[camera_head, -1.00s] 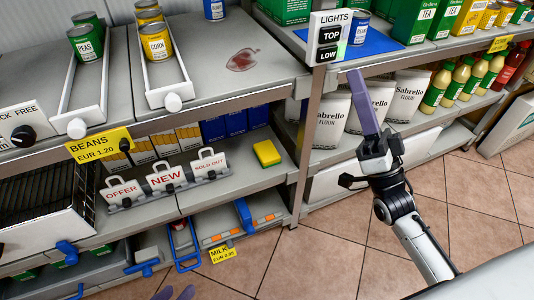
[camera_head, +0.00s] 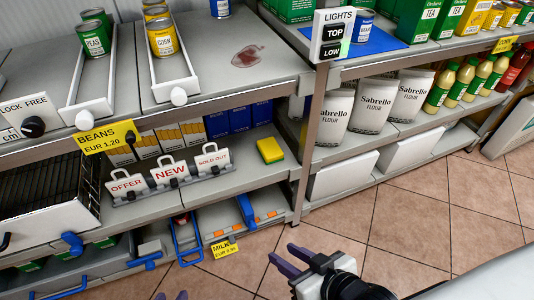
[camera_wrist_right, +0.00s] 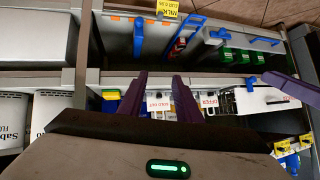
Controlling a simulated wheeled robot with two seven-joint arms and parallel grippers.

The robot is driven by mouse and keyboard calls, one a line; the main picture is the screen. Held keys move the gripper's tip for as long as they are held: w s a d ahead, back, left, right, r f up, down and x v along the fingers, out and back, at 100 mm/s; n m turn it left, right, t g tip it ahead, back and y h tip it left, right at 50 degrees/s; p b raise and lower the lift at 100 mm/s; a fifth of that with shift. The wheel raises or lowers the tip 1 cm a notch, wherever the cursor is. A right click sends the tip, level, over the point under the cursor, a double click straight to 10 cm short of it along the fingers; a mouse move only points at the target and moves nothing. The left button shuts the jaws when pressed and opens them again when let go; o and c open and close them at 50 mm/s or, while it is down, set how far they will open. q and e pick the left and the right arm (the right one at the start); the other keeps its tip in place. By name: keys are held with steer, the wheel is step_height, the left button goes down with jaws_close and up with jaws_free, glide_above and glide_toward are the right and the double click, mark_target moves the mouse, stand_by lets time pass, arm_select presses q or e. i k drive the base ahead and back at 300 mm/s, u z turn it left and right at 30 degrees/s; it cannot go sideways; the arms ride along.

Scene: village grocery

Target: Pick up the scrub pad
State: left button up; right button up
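The scrub pad (camera_head: 270,150), yellow with a green edge, lies on the middle shelf, right of the small signs. It also shows small in the right wrist view (camera_wrist_right: 110,94), beside a finger. My right gripper (camera_head: 290,258) is open and empty, in front of the shelves, below and nearer than the pad. Its two purple fingers stand apart in the right wrist view (camera_wrist_right: 158,82). Only the purple fingertips of my left gripper (camera_head: 171,296) show at the bottom edge of the head view, apart with nothing seen between them.
OFFER, NEW and SOLD OUT signs (camera_head: 168,175) stand left of the pad. Blue boxes (camera_head: 238,120) are behind it. The upper shelf (camera_head: 225,85) overhangs it, and a metal post (camera_head: 308,140) rises to its right. The floor (camera_head: 400,215) in front is clear.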

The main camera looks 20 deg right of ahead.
mark_target(269, 149)
steer(key=u, duration=0.55)
steer(key=k, duration=1.25)
steer(key=z, duration=0.2)
steer(key=i, duration=0.7)
steer(key=z, duration=0.5)
steer(key=i, duration=1.15)
steer(key=u, duration=0.7)
